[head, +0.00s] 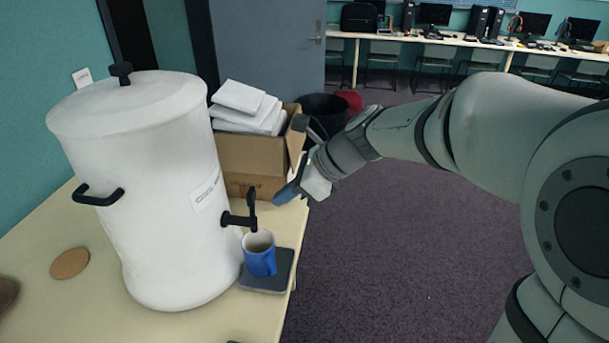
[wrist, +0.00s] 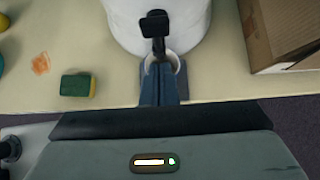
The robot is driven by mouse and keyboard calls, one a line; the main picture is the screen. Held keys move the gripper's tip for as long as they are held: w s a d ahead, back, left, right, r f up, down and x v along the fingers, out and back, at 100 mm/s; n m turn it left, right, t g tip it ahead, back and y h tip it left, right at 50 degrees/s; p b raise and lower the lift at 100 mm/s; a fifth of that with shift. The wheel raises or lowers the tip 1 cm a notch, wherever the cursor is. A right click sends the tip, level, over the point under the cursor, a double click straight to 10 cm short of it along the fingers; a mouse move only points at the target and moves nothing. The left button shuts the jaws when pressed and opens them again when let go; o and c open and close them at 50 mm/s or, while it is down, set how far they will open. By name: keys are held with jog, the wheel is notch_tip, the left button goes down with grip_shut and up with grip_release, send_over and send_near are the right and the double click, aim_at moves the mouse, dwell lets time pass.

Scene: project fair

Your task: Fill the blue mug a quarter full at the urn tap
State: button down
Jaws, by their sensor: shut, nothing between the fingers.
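The large white urn (head: 165,190) stands on the table at the left of the head view. Its black tap (head: 243,218) points toward the right, with an upright lever. The blue mug (head: 260,256) stands upright on a dark square pad (head: 268,275), under the tap spout. I cannot tell how much is in it. My gripper (head: 288,192) is shut and empty, above and to the right of the tap, apart from it in the head view. In the wrist view my shut fingers (wrist: 159,85) cover most of the mug; the tap lever (wrist: 155,24) shows beyond them.
A cardboard box (head: 255,160) with white packets stands behind the tap. A round cork coaster (head: 70,263) lies left of the urn. A yellow-green sponge (wrist: 77,85) lies on the table in the wrist view. The table's edge is close to the pad; open carpet lies right.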

aim_at(251, 205)
jog(key=shift+w+a+r, duration=0.15)
jog(key=shift+a, duration=1.5)
